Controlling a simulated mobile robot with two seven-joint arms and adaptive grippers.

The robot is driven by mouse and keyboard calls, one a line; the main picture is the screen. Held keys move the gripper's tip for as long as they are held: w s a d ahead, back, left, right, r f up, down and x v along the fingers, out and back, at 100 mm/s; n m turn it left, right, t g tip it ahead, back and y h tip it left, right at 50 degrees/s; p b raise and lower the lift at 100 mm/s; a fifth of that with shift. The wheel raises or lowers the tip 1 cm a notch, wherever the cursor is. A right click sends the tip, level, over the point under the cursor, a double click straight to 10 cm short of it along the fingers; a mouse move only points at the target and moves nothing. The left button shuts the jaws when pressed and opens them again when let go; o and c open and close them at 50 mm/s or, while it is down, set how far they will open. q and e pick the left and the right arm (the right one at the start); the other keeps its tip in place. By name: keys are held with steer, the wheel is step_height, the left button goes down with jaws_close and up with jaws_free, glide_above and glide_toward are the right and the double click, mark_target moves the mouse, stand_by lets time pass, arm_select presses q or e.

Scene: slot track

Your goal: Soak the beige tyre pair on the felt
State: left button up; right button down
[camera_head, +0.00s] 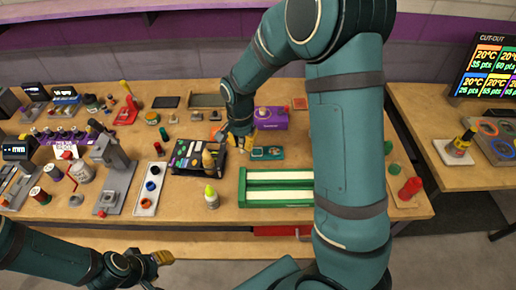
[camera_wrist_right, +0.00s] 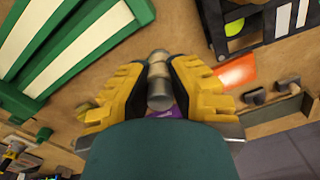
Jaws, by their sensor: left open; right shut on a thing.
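My right gripper (camera_head: 240,140) is over the middle of the bench, behind the green frame. In the right wrist view its yellow fingers (camera_wrist_right: 158,88) are shut on a small beige and grey round piece, which looks like the beige tyre pair (camera_wrist_right: 158,62). Its lower part is partly hidden by the fingers. A green frame with two pale strips, which look like the felt (camera_head: 279,196), lies at the bench's front; its right end is hidden by my arm. The frame also shows at upper left in the wrist view (camera_wrist_right: 92,42), apart from the fingers. My left gripper (camera_head: 162,258) is open, low before the bench.
A black tray of bottles (camera_head: 180,170) stands left of the green frame. A bottle with a yellow-green cap (camera_head: 211,199) stands between them, near the front. A purple box (camera_head: 270,118) is behind. Grey fixtures (camera_head: 114,185) and spools crowd the left.

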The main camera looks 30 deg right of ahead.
steer(key=w+d+r+m+p, duration=0.2)
steer(key=d+m, duration=0.4)
steer(key=m, duration=0.3)
glide_above(257, 153)
step_height(257, 153, down, 5)
steer(key=shift+d+f, duration=0.1)
steer(key=shift+d, duration=0.05)
steer(key=shift+w+f+b, duration=0.15)
steer(key=shift+f+b, duration=0.25)
steer(key=shift+f, duration=1.9)
steer(key=shift+f, duration=0.15)
steer(key=c, duration=1)
jaws_free()
steer(key=shift+o, duration=0.2)
